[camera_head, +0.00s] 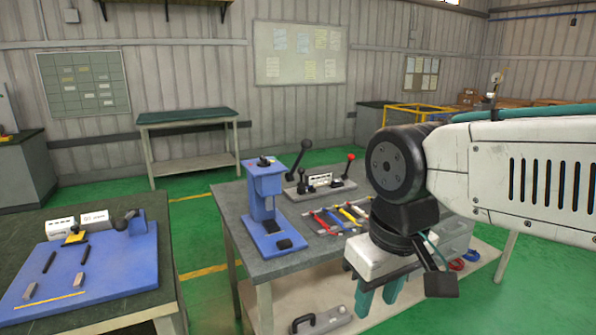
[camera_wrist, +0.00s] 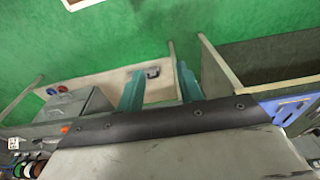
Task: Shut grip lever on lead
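A low grey fixture (camera_head: 322,189) stands at the back of the middle bench. It carries a lever with a black knob (camera_head: 299,158) on its left and a lever with a red knob (camera_head: 348,166) on its right; both stick up. I cannot tell which is the grip lever, nor see a lead in the fixture. Several thin red, yellow and blue pieces (camera_head: 340,216) lie in front of it; they may be leads. My gripper (camera_head: 379,292) points down in front of the bench's right part, apart from the fixture. Its teal fingers are spread and empty, also in the wrist view (camera_wrist: 160,88).
A blue press (camera_head: 266,205) stands on the bench, left of the fixture. A grey bin (camera_head: 458,236) is at the bench's right. Another bench with a blue board (camera_head: 85,262) is at left. Green floor (camera_head: 195,225) lies between the benches.

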